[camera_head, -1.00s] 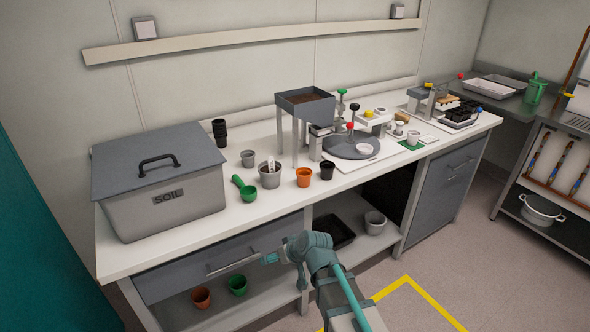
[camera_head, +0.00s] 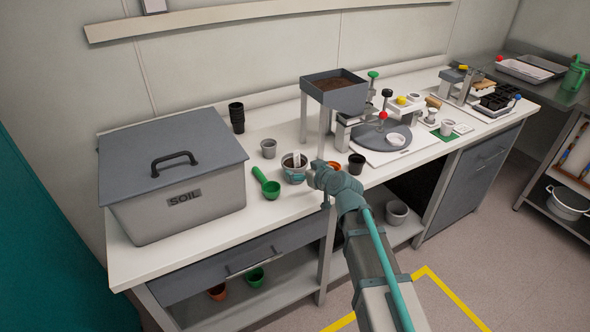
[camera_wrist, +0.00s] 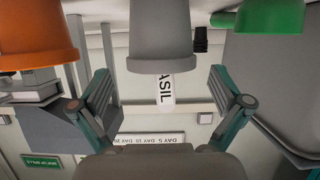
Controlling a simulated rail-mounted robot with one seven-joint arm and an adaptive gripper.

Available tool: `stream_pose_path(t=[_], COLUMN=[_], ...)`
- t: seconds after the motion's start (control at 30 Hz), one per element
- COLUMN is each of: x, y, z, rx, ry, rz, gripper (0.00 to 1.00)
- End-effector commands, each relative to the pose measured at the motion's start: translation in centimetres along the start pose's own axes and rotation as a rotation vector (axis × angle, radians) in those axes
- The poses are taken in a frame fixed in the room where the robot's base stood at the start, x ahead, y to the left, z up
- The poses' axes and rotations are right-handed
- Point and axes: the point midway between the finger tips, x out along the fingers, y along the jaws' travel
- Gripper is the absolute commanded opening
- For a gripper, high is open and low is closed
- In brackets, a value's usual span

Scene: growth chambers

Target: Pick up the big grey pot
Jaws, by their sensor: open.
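The big grey pot (camera_head: 293,161) stands on the white bench with a white label stake in it. In the wrist view, which is upside down, the pot (camera_wrist: 160,35) is centred ahead of my gripper, and the stake (camera_wrist: 166,88) reads "ASIL". My gripper (camera_wrist: 160,72) is open, with one finger to each side of the pot's line. In the head view my gripper (camera_head: 297,174) is at the pot's front and hides its lower part. I cannot tell whether the fingers touch it.
A green scoop (camera_head: 268,187) lies left of the pot. An orange pot (camera_head: 333,165) and a black pot (camera_head: 356,163) stand to its right. A smaller grey pot (camera_head: 268,148) is behind left. The soil bin (camera_head: 185,205) and the hopper stand (camera_head: 336,90) flank the area.

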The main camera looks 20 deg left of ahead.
Motion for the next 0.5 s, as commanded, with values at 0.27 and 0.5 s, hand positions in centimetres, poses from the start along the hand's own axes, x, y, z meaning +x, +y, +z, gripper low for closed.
stream_pose_path(t=[0.27,0.5], x=[2.0,5.3], y=[0.0,-0.1], z=[-0.2,-0.3], rx=[0.002,0.001], ry=[-0.001,-0.002], rz=[-0.001,-0.001], gripper=[1.00,1.00])
